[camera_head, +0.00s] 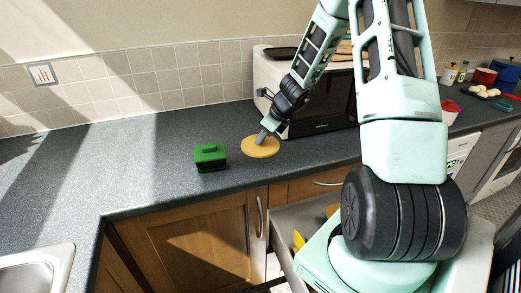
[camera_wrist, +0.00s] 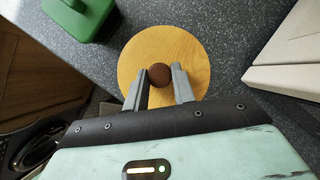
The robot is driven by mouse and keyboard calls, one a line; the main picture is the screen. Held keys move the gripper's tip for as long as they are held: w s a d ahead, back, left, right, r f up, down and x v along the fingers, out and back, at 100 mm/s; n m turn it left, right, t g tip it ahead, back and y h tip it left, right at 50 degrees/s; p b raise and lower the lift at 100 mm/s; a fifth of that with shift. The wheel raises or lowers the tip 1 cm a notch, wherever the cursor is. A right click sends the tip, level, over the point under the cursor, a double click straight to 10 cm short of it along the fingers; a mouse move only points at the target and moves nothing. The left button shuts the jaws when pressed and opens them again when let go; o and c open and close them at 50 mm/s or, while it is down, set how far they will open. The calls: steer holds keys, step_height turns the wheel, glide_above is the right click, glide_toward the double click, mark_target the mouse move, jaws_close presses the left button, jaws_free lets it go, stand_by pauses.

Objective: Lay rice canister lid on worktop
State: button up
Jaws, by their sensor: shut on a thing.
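The rice canister lid is a round, flat wooden disc (camera_head: 260,147) with a dark brown knob, at or just above the worktop (camera_head: 140,160). In the wrist view the lid (camera_wrist: 190,42) lies level beneath my gripper, with its knob (camera_wrist: 160,74) between the fingertips. My gripper (camera_head: 263,136) is shut on the knob; it also shows in the wrist view (camera_wrist: 160,76). I cannot tell whether the lid touches the worktop. The canister itself is not clearly in view.
An open drawer (camera_head: 292,225) is below the front edge. The worktop at left is clear up to the sink (camera_head: 38,270).

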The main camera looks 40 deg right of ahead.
mark_target(264, 145)
steer(key=shift+f+b, duration=0.45)
steer(key=shift+f, duration=1.65)
steer(key=shift+f, duration=0.25)
steer(key=o, duration=1)
steer(key=shift+r, duration=0.1)
steer(key=shift+r, duration=0.1)
